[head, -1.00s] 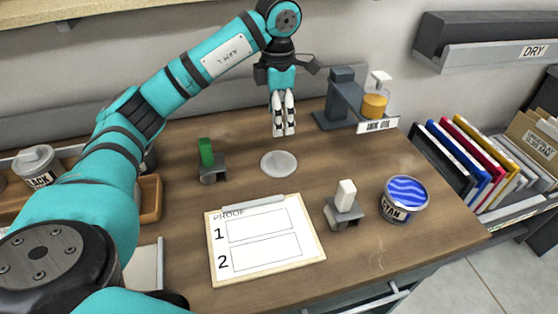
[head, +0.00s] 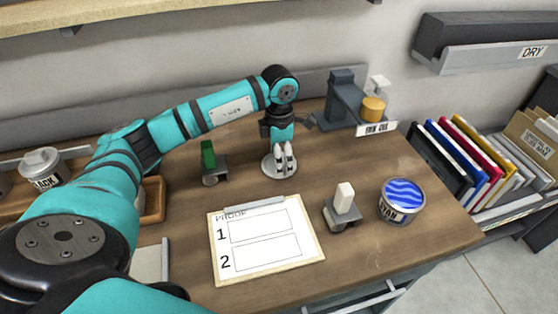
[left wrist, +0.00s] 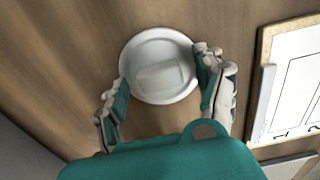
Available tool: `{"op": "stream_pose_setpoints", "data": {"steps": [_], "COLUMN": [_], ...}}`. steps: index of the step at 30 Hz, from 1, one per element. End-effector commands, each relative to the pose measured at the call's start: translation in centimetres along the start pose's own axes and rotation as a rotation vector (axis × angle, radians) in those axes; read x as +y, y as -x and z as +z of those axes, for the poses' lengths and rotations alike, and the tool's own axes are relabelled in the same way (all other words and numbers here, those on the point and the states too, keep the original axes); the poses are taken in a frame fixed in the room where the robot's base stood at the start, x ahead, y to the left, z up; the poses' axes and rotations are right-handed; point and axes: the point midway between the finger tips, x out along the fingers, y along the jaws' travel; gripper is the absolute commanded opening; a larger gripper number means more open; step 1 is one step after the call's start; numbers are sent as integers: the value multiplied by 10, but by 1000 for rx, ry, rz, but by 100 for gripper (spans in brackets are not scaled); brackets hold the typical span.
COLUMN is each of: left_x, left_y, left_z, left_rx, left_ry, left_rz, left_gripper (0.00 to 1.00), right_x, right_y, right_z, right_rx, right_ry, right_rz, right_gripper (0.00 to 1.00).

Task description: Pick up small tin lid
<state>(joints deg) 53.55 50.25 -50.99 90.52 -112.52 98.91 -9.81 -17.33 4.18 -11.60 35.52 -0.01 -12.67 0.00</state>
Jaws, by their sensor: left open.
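The small tin lid (head: 268,166) is a round, pale grey disc lying flat on the wooden table, left of centre behind the clipboard. In the head view my left gripper (head: 286,172) is over it, pointing down, and partly hides it. In the left wrist view the lid (left wrist: 160,66) lies ahead of my open left gripper (left wrist: 160,88), whose fingers are spread to either side of its near part. The gripper is empty. I cannot tell whether the fingertips touch the lid or the table. My right gripper is not in view.
A clipboard (head: 216,250) lies in front of the lid. A green-handled tool (head: 208,157) stands to the left, a white-handled one (head: 344,198) to the right. A blue-topped tin (head: 402,200) is near the right edge. A grey stand (head: 343,100) is behind.

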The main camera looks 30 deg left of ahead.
Motion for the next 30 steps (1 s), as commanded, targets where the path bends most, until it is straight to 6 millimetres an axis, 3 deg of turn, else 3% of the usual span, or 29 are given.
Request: {"op": "stream_pose_setpoints", "data": {"steps": [5, 18, 26, 30], "left_x": [0, 0, 0, 1], "left_y": [0, 0, 2, 19], "left_z": [0, 0, 0, 1], "left_rx": [0, 0, -1, -4], "left_ry": [0, 0, 0, -1], "left_rz": [0, 0, 1, 4], "left_gripper": [70, 12, 12, 12], "right_x": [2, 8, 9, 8], "right_y": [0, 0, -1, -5], "right_z": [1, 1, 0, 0], "right_rx": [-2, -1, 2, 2], "right_ry": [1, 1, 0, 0], "right_rz": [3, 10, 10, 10], "right_gripper": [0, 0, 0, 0]}}
